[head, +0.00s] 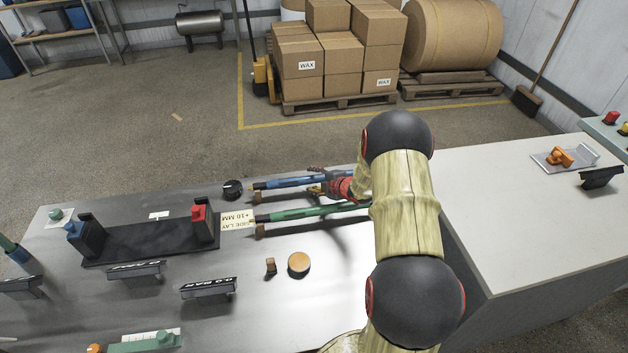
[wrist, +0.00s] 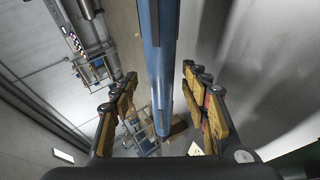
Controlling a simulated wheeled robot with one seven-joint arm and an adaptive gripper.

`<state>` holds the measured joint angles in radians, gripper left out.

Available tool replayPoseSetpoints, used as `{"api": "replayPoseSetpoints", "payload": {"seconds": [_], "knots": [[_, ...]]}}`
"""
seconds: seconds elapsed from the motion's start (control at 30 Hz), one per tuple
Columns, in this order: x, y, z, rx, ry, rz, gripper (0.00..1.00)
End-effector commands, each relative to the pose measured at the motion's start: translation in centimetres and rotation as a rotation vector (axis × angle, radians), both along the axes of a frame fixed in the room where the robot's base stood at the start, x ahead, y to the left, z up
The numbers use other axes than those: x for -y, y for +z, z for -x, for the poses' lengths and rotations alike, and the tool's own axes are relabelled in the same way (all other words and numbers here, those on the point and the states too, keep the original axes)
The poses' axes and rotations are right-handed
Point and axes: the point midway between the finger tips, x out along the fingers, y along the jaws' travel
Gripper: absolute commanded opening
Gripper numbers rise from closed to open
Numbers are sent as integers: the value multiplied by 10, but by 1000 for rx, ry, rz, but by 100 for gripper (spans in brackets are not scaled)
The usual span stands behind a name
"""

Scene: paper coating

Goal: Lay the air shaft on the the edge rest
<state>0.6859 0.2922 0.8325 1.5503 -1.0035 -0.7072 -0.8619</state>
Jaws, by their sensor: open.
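A blue shaft (head: 285,183) and a green shaft (head: 300,213) lie roughly parallel on the grey table, their left ends on small supports. Neither is labelled, so I cannot tell which is the air shaft. My gripper (head: 319,189) is at the blue shaft, and my arm hides the right ends of both shafts. In the wrist view the blue shaft (wrist: 159,70) runs between my open fingers, with gaps on both sides. I cannot identify the edge rest for sure; black angled brackets (head: 208,288) stand at the table's front left.
A dark tray (head: 150,243) holds a blue and a red block. A round tan disc (head: 299,263) and small brown block (head: 271,266) stand in front. A light worktop (head: 510,220) is at right.

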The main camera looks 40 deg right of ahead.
Motion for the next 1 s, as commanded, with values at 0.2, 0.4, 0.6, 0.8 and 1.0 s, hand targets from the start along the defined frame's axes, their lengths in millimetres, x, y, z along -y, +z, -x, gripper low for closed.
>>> {"api": "replayPoseSetpoints", "payload": {"seconds": [0.2, 0.4, 0.6, 0.8, 1.0], "knots": [[1, 5, 10, -1, -2, -1, 46], [2, 26, 40, 2, -4, 1, 46], [2, 46, 74, 2, -4, 1, 46], [2, 59, 96, 2, -1, 1, 46], [1, 63, 102, 1, -1, -1, 46]]}}
